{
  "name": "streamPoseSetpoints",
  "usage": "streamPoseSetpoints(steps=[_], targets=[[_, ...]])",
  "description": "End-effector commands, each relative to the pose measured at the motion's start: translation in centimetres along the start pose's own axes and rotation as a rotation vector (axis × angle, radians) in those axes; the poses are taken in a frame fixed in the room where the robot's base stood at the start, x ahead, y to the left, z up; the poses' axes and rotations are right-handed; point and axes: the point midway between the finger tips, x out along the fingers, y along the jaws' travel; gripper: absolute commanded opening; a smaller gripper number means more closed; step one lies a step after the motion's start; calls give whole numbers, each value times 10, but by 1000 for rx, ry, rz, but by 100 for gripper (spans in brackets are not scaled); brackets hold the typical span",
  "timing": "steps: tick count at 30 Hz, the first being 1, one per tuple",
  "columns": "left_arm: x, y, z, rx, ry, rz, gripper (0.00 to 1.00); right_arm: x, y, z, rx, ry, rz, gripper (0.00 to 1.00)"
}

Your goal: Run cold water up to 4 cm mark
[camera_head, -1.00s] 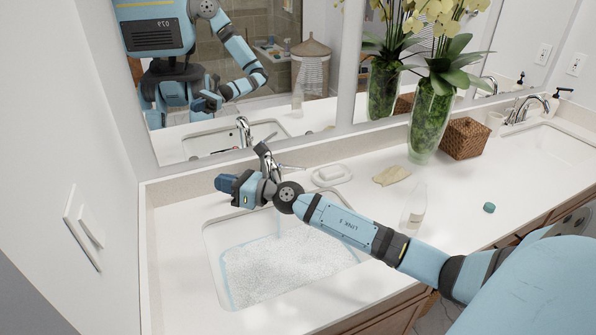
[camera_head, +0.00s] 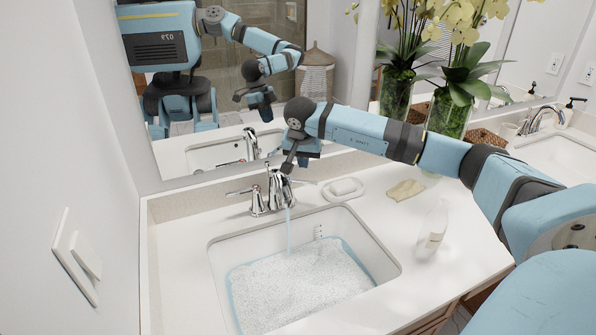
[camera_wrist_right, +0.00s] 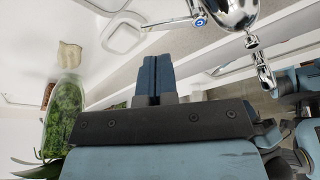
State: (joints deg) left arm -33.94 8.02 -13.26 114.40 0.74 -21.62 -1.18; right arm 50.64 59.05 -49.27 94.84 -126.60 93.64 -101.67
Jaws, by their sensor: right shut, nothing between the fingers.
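The chrome faucet (camera_head: 277,190) stands behind the left sink basin (camera_head: 386,262). A thin water stream (camera_head: 289,232) falls from its spout into the basin. Rippled, speckled water (camera_head: 300,285) with a pale blue edge covers the basin floor. Small dark scale marks (camera_head: 319,232) show on the back wall above the water; their numbers are too small to read. My right gripper (camera_head: 303,163) is shut and empty, above and behind the faucet's right side. In the wrist view its fingers (camera_wrist_right: 155,76) are together, apart from the blue-marked faucet handle (camera_wrist_right: 199,20). My left gripper is out of view.
A soap dish (camera_head: 343,189), a folded cloth (camera_head: 405,190) and a clear bottle (camera_head: 432,232) stand right of the faucet. A flower vase (camera_head: 447,115) is behind my right arm. The mirror is close behind the faucet; a wall is at left.

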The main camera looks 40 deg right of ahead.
Motion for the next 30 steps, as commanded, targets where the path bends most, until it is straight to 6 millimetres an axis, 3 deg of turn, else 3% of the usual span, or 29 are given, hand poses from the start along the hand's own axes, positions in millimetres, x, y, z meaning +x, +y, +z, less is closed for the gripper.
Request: streamPoseSetpoints(steps=[8,15,21,30], targets=[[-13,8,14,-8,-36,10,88,47,0,2,1,-5,1,0],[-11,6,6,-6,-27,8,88,83,0,2,2,-5,0,0],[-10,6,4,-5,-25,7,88,94,-1,2,1,-4,-3,0],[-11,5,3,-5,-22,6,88,95,-1,2,1,-4,-3,0]])
